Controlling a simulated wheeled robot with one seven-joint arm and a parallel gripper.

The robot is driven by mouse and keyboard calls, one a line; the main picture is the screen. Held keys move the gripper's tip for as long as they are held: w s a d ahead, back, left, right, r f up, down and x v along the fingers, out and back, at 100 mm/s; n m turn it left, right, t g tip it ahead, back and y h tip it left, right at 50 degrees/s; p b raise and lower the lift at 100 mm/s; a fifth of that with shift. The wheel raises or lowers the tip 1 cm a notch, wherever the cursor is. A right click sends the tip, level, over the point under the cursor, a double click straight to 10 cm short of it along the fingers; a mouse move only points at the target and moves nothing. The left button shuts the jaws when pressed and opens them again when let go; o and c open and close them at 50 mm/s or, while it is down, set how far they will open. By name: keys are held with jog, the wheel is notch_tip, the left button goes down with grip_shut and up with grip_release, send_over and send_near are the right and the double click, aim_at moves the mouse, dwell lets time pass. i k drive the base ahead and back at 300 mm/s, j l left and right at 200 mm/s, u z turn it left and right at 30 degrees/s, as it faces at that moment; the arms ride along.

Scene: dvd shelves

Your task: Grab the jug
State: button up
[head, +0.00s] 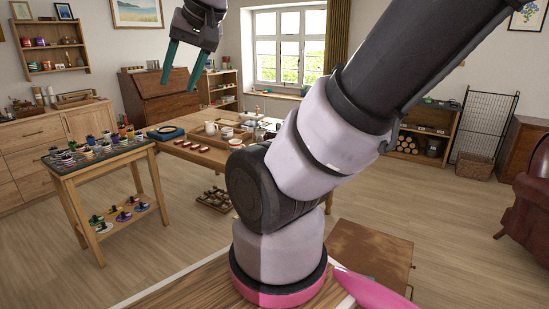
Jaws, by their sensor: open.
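A small white vessel (211,128) that looks like the jug stands on the wooden table (205,157) in the middle of the room. It is small in the head view, so its handle and spout are hard to make out. My gripper (178,87) hangs in the air at the upper left of the picture, with its two teal fingers apart and nothing between them. It is well away from the white vessel and appears above it in the picture. My own arm covers the right part of the table.
A white bowl or cup (227,132), a blue dish (166,130) and small red-topped items (190,144) share the table. A smaller stand (62,174) with several little pots is at the left. A low brown cabinet (368,258) is at front right.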

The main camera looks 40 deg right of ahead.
aim_at(210, 129)
jog(key=i+j+z, duration=0.25)
jog(key=z, duration=0.2)
jog(key=i+j+z, duration=0.6)
jog(key=j+z, duration=0.15)
jog(key=z, duration=0.15)
jog(key=i+j+z, duration=0.1)
jog(key=j+z, duration=0.3)
jog(key=i+j, duration=0.1)
jog(key=j, duration=0.35)
jog(key=i+j+z, duration=0.15)
jog(key=j, duration=0.8)
